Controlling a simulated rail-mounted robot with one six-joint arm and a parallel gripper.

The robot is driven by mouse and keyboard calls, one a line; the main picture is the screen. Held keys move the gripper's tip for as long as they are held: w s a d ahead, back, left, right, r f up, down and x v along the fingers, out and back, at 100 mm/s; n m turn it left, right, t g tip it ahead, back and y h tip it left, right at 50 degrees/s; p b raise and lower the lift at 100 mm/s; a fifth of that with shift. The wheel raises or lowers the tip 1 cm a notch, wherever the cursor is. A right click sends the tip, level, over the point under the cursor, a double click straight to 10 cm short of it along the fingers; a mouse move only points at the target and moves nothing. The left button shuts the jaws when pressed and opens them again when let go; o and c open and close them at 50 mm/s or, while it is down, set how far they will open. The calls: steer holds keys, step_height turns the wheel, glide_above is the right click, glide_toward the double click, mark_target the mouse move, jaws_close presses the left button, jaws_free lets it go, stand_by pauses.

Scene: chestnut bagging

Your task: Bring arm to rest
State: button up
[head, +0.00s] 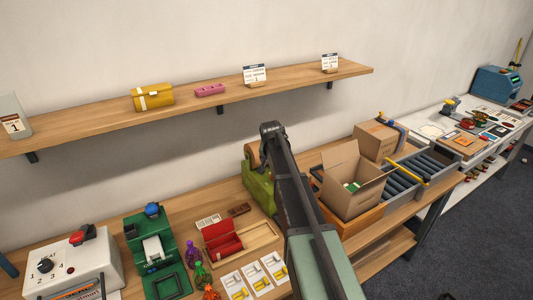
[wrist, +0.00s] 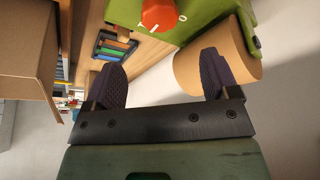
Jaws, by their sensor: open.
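In the wrist view my gripper (wrist: 158,65) is open, with its two dark ridged fingers wide apart and nothing between them. A tan roll (wrist: 205,75) shows just behind the right finger, on a green machine (wrist: 195,18) with an orange knob (wrist: 158,14). I cannot tell if the finger touches the roll. In the head view my arm (head: 290,190) reaches up from the bottom over the bench, its raised joint in front of the wall. The green machine (head: 260,187) is partly hidden behind my arm. My fingers cannot be made out there.
An open cardboard box (head: 350,195) stands right of my arm, beside a roller conveyor (head: 400,183). A wall shelf (head: 200,108) runs above the bench. Left are a red box (head: 222,243), a green press (head: 155,250) and a white dial unit (head: 70,270).

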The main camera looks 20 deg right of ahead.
steer(key=s+a+n+g+y, duration=0.1)
steer(key=s+a+n, duration=0.1)
steer(key=s+a, duration=0.4)
steer(key=s+a+f+n+g, duration=0.1)
steer(key=s+a+n, duration=0.2)
steer(key=s+a, duration=0.4)
steer(key=s+a+f+n+g+y+b, duration=0.1)
steer(key=s+a, duration=0.6)
steer(key=s, duration=1.2)
steer(key=shift+a+f+n+g+y, duration=0.2)
steer(key=shift+a+n+g+y, duration=0.1)
steer(key=shift+n, duration=0.5)
